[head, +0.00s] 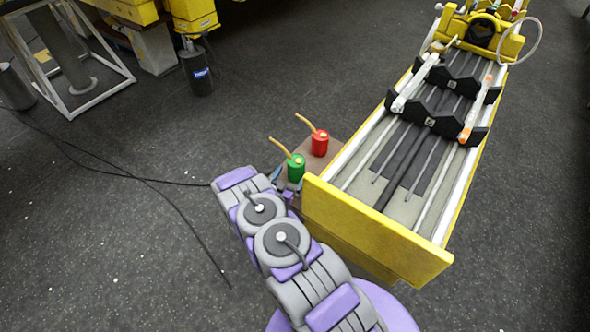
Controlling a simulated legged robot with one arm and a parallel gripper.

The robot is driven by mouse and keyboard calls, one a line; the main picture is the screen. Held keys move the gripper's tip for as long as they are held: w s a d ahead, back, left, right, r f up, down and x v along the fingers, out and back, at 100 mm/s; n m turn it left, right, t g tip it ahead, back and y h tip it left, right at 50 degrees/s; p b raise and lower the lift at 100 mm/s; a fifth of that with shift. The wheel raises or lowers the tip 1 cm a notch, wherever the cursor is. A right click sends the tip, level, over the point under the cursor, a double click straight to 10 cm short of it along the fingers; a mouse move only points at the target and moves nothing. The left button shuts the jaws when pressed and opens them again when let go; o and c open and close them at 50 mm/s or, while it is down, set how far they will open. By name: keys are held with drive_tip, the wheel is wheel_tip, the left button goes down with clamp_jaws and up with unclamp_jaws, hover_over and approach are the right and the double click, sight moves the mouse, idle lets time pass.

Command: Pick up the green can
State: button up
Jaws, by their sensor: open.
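The green can (296,169) has a yellow spout or handle pointing up and left. It stands upright on a small brown surface (332,163) at the middle of the head view. A red can (319,143) of the same shape stands just behind it to the right. My gripper (286,180) is open at the near side of the green can, with bluish fingers. The fingers appear close to the can's lower part; whether they touch it or reach around it I cannot tell. My arm hides part of the area in front of the can.
A long yellow boom frame (375,230) with rails and black clamps lies directly right of the cans. A black cable (150,181) runs over the dark floor at left. A dark bin (197,72) and yellow machinery stand at the back left.

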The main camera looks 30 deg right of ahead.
drive_tip(key=shift+x, duration=1.45)
drive_tip(key=shift+c, duration=0.2)
drive_tip(key=shift+a, duration=0.1)
drive_tip(key=c, duration=1.1)
